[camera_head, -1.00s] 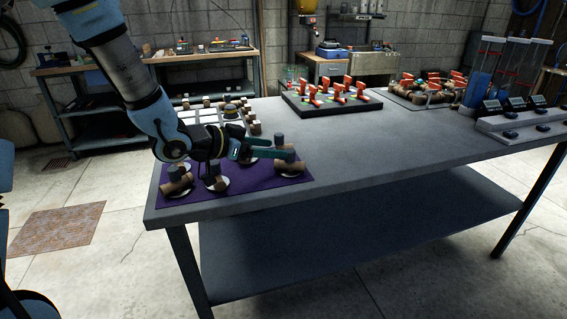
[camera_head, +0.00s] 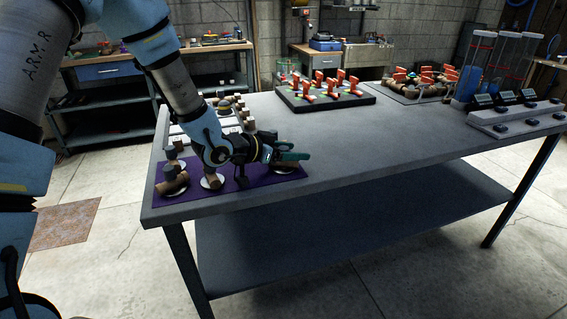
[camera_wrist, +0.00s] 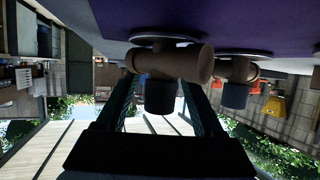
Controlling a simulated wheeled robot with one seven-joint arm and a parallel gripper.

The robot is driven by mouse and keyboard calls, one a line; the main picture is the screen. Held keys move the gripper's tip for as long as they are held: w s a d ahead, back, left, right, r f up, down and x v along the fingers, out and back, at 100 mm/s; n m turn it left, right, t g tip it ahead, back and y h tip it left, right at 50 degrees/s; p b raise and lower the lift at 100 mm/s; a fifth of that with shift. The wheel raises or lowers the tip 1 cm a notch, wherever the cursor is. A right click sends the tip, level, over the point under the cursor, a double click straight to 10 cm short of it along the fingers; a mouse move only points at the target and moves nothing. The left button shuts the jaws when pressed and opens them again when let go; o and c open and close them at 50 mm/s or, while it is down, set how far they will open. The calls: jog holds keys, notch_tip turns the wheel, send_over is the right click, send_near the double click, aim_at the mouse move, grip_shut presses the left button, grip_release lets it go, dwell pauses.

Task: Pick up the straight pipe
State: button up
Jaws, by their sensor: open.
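Several brown pipe fittings stand on round white discs on a purple mat (camera_head: 240,187) at the table's left end. I cannot tell for sure which one is the straight pipe. My gripper (camera_head: 302,156) is low over the mat's right side and hides the fitting there. In the wrist view, which appears upside down, my open fingers stand either side of a dark-capped brown fitting (camera_wrist: 182,63). Its dark cap (camera_wrist: 158,97) shows between the fingers, with no visible grip on it. A second dark-capped fitting (camera_wrist: 236,70) is just beyond the right finger.
Other brown fittings (camera_head: 172,179) (camera_head: 211,182) stand on the mat to the left. A dark tray with red-handled valves (camera_head: 325,97) and a grey rack (camera_head: 515,118) are farther along the table. The table's middle (camera_head: 400,140) is clear.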

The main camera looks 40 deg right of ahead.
grip_shut()
dwell(0.4)
